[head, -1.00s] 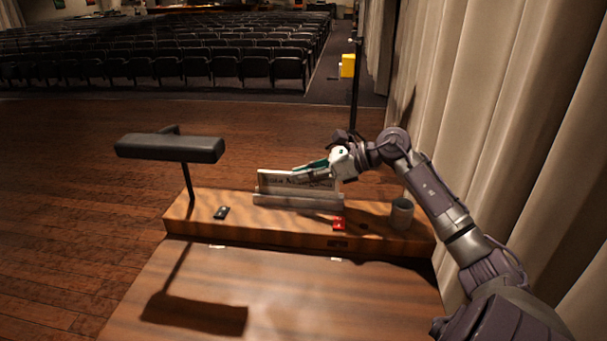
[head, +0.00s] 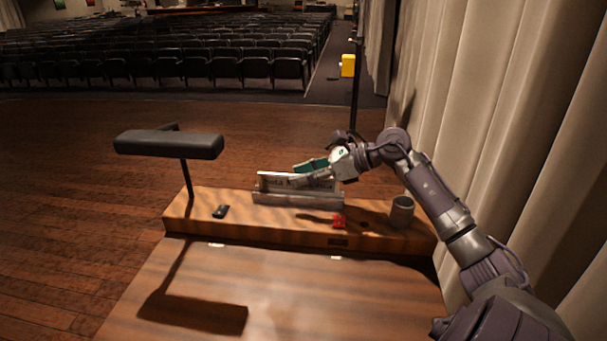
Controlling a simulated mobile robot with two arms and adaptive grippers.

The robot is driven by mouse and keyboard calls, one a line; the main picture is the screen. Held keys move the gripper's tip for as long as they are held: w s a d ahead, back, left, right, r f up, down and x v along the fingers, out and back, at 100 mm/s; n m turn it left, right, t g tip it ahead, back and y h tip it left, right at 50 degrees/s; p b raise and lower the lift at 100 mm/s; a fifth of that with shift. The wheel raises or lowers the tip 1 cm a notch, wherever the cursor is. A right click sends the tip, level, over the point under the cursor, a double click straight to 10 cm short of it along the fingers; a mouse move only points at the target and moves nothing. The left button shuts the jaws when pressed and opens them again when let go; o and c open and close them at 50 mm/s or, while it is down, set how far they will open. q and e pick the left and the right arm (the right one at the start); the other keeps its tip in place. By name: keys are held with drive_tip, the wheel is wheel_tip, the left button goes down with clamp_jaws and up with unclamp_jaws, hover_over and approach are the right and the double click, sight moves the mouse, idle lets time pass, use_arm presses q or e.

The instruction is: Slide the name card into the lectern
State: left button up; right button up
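The name card (head: 268,180) is white with dark lettering and stands in or just behind a long grey holder (head: 290,199) on the lectern's (head: 230,266) raised back ledge. Its right part is hidden by my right gripper, and I cannot tell how deep its lower edge sits. My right gripper (head: 308,173) is at the card's upper right. Its teal-padded finger and grey finger stand apart, with the grey finger in front of the card. My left gripper is out of view.
A lamp (head: 168,144) rises at the ledge's left. A small dark item (head: 221,211), a red item (head: 338,221) and a grey cup (head: 402,211) stand on the ledge. A beige curtain (head: 500,120) hangs close on the right.

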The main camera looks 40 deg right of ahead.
drive_tip(key=v, duration=1.2)
drive_tip(key=shift+f, duration=0.1)
idle(0.5)
